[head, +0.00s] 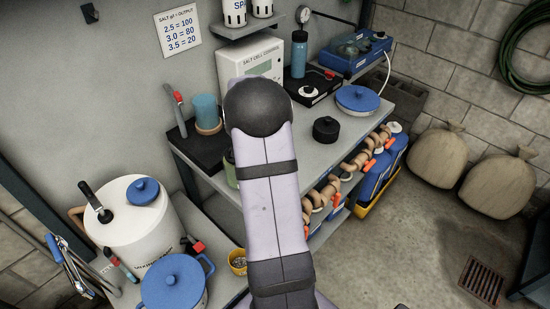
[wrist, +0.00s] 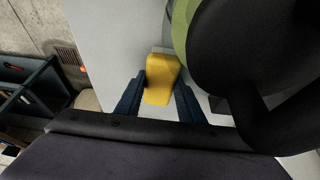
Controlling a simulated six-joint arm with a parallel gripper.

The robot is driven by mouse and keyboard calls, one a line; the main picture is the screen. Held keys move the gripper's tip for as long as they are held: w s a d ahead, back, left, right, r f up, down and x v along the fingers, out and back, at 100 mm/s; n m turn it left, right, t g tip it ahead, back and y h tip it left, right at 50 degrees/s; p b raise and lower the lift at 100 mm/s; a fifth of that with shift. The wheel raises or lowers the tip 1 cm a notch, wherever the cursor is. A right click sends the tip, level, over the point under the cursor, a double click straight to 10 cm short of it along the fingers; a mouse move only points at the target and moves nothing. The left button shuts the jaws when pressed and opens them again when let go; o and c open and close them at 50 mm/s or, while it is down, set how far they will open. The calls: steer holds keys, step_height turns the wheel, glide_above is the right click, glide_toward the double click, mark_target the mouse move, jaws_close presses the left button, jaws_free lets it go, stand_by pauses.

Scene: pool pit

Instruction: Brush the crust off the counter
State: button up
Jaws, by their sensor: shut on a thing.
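My gripper (wrist: 159,85) is shut on a yellow block (wrist: 160,84), its two dark blue fingers on either side of it. A thin pale strip shows at the block's far end, over the grey counter (wrist: 110,35). I cannot tell whether the block touches the counter. In the head view the counter (head: 335,150) is the grey top beyond my arm, which hides my gripper and the block. I cannot make out the crust in either view.
A large black shape and a green curved thing (wrist: 181,28) crowd the right of the wrist view. In the head view a black round knob-topped item (head: 326,130), a blue-lidded pan (head: 357,99) and a white control box (head: 262,58) stand on the counter. A white pot (head: 130,220) stands lower left.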

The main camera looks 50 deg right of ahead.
steer(key=shift+d+p, duration=1.15)
steer(key=shift+d, duration=3.95)
step_height(320, 180, up, 3)
steer(key=shift+w+d+f+p, duration=0.1)
steer(key=shift+d+f+p, duration=0.1)
steer(key=shift+p, duration=0.3)
steer(key=shift+a+r, duration=0.15)
steer(key=shift+r, duration=0.05)
step_height(320, 180, up, 5)
steer(key=p, duration=0.3)
